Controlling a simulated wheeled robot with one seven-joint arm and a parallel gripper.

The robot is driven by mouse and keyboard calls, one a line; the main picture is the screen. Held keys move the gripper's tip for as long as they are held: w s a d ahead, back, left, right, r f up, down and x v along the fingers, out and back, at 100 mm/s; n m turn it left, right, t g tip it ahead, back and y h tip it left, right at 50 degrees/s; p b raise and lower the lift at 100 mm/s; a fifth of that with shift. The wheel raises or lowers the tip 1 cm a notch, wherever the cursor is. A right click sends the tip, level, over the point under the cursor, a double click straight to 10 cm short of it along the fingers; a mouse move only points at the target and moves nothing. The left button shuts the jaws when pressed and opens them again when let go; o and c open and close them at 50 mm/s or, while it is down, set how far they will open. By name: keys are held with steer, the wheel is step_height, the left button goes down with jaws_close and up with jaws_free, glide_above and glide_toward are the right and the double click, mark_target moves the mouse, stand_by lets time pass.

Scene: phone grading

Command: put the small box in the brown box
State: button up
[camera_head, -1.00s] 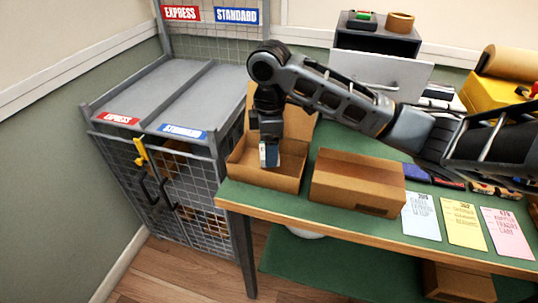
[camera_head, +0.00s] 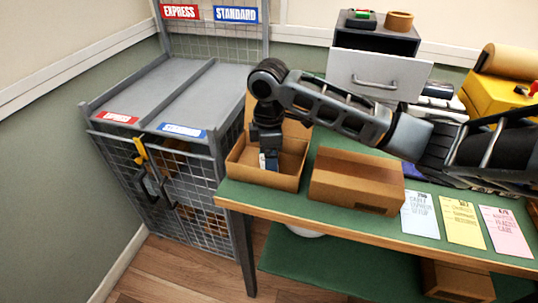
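The open brown box (camera_head: 281,181) stands at the left end of the green table, with its back flap up. My gripper (camera_head: 270,164) points down inside it, between its walls. The small box (camera_head: 262,160) shows only as a narrow pale strip with some blue, right at my fingertips and within the brown box. The dark fingers and wrist hide most of it. I cannot tell whether the fingers still press on it or whether it touches the box floor.
Coloured cards (camera_head: 462,221) lie along the front edge. A grey drawer unit (camera_head: 380,72) stands behind my arm. A wire cage (camera_head: 175,185) with EXPRESS and STANDARD lanes stands left.

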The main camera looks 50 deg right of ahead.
step_height(320, 180, up, 12)
steer(key=w+a+m+t+y, duration=0.1)
steer(key=w+a+t+y, duration=0.2)
steer(key=a, duration=0.7)
steer(key=w+a+m+t+y, duration=0.2)
steer(key=w+a+t, duration=0.15)
steer(key=a, duration=0.65)
steer(key=w+a+m+t+y, duration=0.1)
steer(key=w+a+t+y, duration=0.2)
steer(key=a, duration=0.7)
steer(key=s+f+m+t+h, duration=0.2)
steer(key=s+f+m+h, duration=0.15)
steer(key=s, duration=0.75)
steer(key=s+f+m+t+h, duration=0.3)
steer(key=s+f+m, duration=0.2)
steer(key=s, duration=0.6)
steer(key=s+d+r+n, duration=0.1)
steer(key=s+d, duration=0.2)
steer(key=s, duration=0.3)
steer(key=s+d+r+n+h, duration=0.1)
steer(key=s+d+r, duration=0.1)
steer(key=s, duration=0.4)
steer(key=s+d+r+n, duration=0.1)
steer(key=s+d+n, duration=0.1)
steer(key=s+d, duration=0.2)
steer(key=v, duration=0.3)
steer(key=shift+f, duration=0.2)
steer(key=shift+a+h, duration=0.1)
steer(key=shift+h, duration=0.15)
steer(key=shift+c, duration=0.5)
